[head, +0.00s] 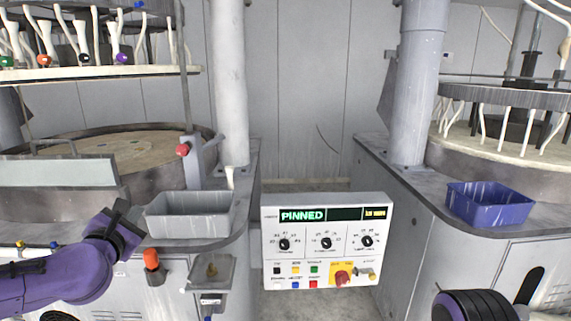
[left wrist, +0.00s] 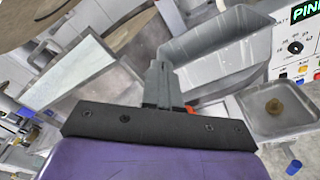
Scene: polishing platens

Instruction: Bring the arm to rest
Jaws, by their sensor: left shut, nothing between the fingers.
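My left arm (head: 65,285) comes in from the lower left in the head view, purple with a dark gripper (head: 127,209) at its end. The gripper is in front of the left machine, just left of the grey bin (head: 190,214). In the left wrist view its fingers (left wrist: 161,78) are together and empty, with the grey bin (left wrist: 225,50) beyond them. Part of my right arm (head: 475,305) shows at the lower right edge of the head view. Its gripper is not visible.
A control panel (head: 326,243) reading PINNED stands between the two machines. A small tray (head: 212,271) and a red-capped post (head: 152,259) are near my left gripper. A blue bin (head: 490,203) sits on the right counter. A round platen (head: 120,147) lies at left.

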